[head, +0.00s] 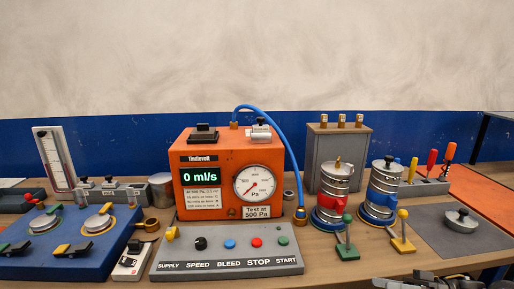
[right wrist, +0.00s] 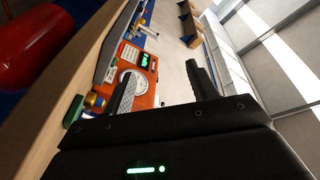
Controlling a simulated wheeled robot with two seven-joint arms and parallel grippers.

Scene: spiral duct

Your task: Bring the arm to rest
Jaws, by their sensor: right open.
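My right gripper (head: 425,281) shows at the bottom right edge of the head view, low in front of the bench and mostly cut off by the frame. In the right wrist view its two black fingers (right wrist: 163,85) stand wide apart with nothing between them. The orange tester (right wrist: 138,62) shows behind the fingers, tilted in that view and apart from them. My left gripper is in neither view.
On the bench stand the orange tester (head: 227,175) reading 0 ml/s, a grey control panel (head: 228,262), a blue fixture board (head: 60,255) and two metal duct pieces (head: 335,185) (head: 385,185) on clamps. A grey mat (head: 440,235) holds a metal lid (head: 461,220).

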